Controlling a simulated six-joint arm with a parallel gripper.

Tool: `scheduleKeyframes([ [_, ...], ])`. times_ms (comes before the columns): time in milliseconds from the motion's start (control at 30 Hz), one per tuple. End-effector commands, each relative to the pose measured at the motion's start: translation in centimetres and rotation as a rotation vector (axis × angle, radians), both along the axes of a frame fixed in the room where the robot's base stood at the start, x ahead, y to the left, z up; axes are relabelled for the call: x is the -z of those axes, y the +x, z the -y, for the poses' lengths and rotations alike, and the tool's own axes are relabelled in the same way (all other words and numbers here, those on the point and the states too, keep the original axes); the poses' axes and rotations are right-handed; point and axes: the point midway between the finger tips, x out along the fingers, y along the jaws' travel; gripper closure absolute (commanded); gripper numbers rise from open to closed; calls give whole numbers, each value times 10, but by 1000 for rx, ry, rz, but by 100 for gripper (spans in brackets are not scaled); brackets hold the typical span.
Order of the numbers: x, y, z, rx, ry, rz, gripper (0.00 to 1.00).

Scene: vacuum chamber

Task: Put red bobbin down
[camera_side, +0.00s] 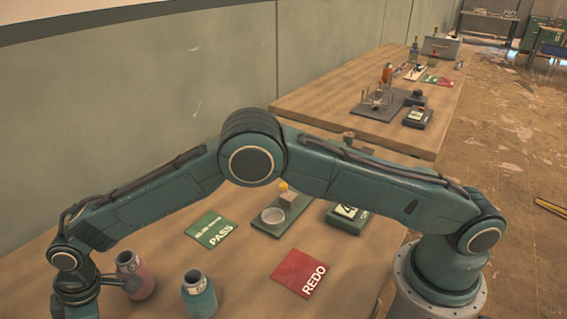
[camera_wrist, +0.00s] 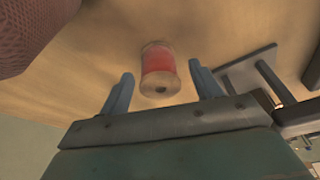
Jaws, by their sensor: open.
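In the wrist view the red bobbin (camera_wrist: 159,66), a red-wound spool with pale wooden ends, is between the two blue-grey fingers of my gripper (camera_wrist: 162,84). The fingers are spread, with a visible gap on each side of the bobbin. The wooden table top shows behind it. I cannot tell for certain whether the bobbin's far end touches the table. In the side view my wrist is at the lower left; the fingertips and bobbin are out of sight there.
A pink bottle (camera_side: 140,278) and a teal bottle (camera_side: 199,299) stand close to my wrist. A green PASS card (camera_side: 212,230), a red REDO card (camera_side: 300,272) and a green tray (camera_side: 262,228) with a round dish lie farther right. A dark frame (camera_wrist: 262,72) is right of the fingers.

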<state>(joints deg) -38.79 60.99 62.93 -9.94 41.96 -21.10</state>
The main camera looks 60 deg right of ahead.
Motion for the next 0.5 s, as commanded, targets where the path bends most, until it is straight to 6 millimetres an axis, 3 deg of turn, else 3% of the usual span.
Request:
scheduleKeyframes([
  [67,0,0,0,0,0,0,36],
  [300,0,0,0,0,0,0,81],
  [400,0,0,0,0,0,0,88],
  [500,0,0,0,0,0,0,88],
])
